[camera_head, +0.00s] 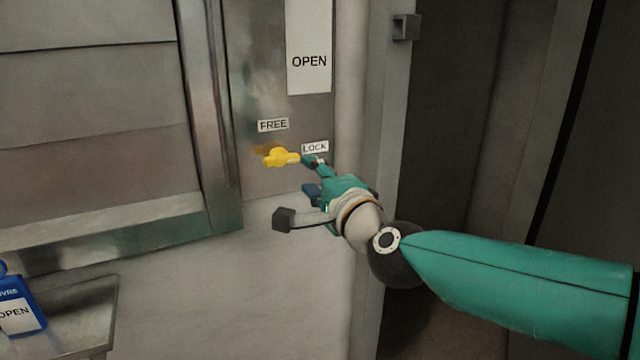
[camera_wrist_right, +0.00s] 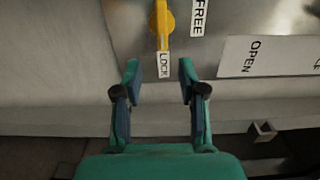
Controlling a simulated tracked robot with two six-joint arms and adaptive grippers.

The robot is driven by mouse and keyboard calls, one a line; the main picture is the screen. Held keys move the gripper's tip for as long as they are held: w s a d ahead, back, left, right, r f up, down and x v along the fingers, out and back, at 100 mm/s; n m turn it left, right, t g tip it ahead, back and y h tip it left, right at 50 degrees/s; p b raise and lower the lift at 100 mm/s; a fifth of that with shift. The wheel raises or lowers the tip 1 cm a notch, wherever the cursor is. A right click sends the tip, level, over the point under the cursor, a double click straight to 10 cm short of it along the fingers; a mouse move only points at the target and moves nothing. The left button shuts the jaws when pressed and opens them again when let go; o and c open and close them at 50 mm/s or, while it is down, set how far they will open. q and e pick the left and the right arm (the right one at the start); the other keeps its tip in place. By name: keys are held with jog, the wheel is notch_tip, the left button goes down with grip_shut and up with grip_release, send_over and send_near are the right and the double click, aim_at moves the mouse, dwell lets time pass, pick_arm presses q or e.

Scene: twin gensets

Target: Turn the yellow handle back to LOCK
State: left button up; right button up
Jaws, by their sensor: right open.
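The yellow handle (camera_head: 281,157) sits on a metal panel, below the FREE label (camera_head: 273,125) and left of the LOCK label (camera_head: 315,147). It lies roughly level in the head view, with one end toward LOCK. In the right wrist view the handle (camera_wrist_right: 164,22) has its narrow end down at the LOCK label (camera_wrist_right: 163,65). My right gripper (camera_head: 309,175) is just right of the handle. In the wrist view its open fingers (camera_wrist_right: 159,72) stand apart, on either side of the LOCK label's lower part. Nothing is between them but the panel behind. My left gripper is not in view.
An OPEN sign (camera_head: 310,62) is on the panel above. A grey shutter (camera_head: 90,110) with a raised frame is at left. A blue OPEN tag (camera_head: 18,308) is on a ledge at lower left. A small bracket (camera_head: 405,27) juts out at upper right.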

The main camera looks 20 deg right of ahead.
jog(key=s, duration=0.2)
jog(key=shift+s, duration=0.3)
